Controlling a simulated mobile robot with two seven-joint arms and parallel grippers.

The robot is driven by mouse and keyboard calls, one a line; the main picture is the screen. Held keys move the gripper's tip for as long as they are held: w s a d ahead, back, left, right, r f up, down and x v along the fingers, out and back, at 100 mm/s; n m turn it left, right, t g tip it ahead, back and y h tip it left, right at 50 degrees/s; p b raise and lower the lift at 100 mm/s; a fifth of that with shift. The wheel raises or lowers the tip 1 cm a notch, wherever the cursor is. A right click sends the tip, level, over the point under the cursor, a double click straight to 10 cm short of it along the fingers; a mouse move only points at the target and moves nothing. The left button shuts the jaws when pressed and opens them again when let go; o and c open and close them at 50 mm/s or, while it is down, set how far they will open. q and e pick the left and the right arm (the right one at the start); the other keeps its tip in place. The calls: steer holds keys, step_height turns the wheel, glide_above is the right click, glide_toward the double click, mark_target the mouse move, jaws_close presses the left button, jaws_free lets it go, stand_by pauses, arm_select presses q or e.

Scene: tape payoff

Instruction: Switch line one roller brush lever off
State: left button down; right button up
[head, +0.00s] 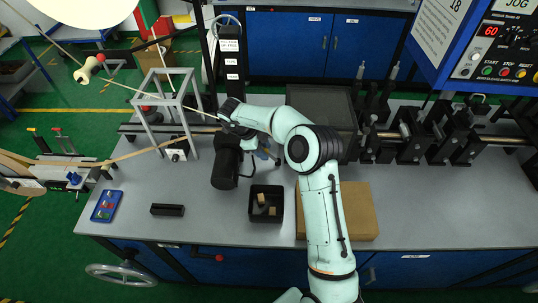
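My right arm rises from the bottom and bends left over the bench. Its wrist hangs above the bench near a black cylindrical part. The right gripper (264,152) is small and partly hidden behind the arm, so its fingers and any contact are unclear. My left gripper is out of view. I cannot tell for certain which part is the line one roller brush lever. Red knobs show at the upper-left roller (101,58), by the grey frame (145,107) and on the bench front (219,257). No lever label is readable.
A black tray (252,210) with small tan blocks and a cardboard box (358,212) stand on the grey bench (430,215). A blue tray (106,206) and a black block (167,210) lie left. Black clamps (411,140) line the back right. A control panel (497,55) overhangs upper right.

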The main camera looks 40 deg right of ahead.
mark_target(272, 156)
steer(key=shift+x, duration=2.35)
jaws_close()
steer(key=shift+s+d+r+t+y, duration=0.2)
steer(key=shift+d+t+y, duration=0.1)
steer(key=shift+y, duration=0.1)
steer(key=shift+s+d+r+t+y, duration=0.15)
steer(key=shift+s+d+t+y, duration=0.1)
steer(key=shift+t+y, duration=0.4)
steer(key=shift+w, duration=0.1)
